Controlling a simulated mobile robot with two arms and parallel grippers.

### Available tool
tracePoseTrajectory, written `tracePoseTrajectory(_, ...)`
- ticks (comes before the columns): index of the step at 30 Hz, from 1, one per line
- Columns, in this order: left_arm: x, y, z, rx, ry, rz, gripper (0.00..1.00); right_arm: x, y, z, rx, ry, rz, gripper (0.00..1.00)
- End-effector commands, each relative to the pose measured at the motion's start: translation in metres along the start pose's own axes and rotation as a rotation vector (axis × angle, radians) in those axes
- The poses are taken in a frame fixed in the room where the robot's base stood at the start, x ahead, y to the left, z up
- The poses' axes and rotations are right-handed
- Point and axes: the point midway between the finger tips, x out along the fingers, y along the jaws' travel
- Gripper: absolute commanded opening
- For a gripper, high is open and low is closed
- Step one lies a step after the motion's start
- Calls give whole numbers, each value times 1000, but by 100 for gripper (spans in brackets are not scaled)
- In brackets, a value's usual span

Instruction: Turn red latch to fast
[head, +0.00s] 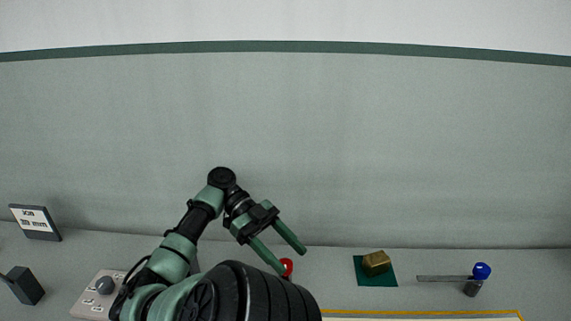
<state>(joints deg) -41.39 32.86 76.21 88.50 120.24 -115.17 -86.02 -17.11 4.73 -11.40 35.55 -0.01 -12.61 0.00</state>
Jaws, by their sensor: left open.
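A red part (287,266), which looks like the red latch, shows in the head view just right of my left gripper's lower finger. Most of it is hidden behind my finger and arm, so its setting cannot be read. My left gripper (293,259) is open, its two green fingers apart and pointing down and to the right, with the red part near its fingertips. I cannot tell whether a finger touches it. My right gripper is not in view.
A brass block (377,262) sits on a green mat (361,273). A blue-topped post (481,271) with a grey bar stands at right. A panel with a grey knob (105,285), a dark block (25,286) and a sign (35,221) are at left. A yellow-edged area (430,312) lies in front.

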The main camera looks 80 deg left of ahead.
Motion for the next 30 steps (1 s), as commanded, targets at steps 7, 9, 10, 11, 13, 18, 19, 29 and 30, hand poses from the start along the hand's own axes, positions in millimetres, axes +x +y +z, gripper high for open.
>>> tracePoseTrajectory(7, -24, 0, -59, 2, -4, 1, 54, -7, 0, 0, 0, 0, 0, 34)
tracePoseTrajectory(9, -31, 0, -75, 3, -5, 2, 54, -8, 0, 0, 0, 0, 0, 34)
tracePoseTrajectory(10, -34, 0, -82, 2, -4, 2, 54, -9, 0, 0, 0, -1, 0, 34)
tracePoseTrajectory(11, -36, 0, -89, 3, -4, 1, 54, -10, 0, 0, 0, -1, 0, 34)
tracePoseTrajectory(13, -43, 0, -104, 3, -4, 2, 54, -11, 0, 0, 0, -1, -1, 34)
tracePoseTrajectory(18, -55, 0, -134, 1, -2, 2, 54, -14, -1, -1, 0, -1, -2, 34)
tracePoseTrajectory(19, -56, 0, -138, 1, -2, 2, 54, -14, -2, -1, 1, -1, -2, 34)
tracePoseTrajectory(29, -63, 0, -154, -1, 0, 1, 54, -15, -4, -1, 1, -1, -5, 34)
tracePoseTrajectory(30, -63, 0, -154, -1, 0, 1, 54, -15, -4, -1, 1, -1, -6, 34)
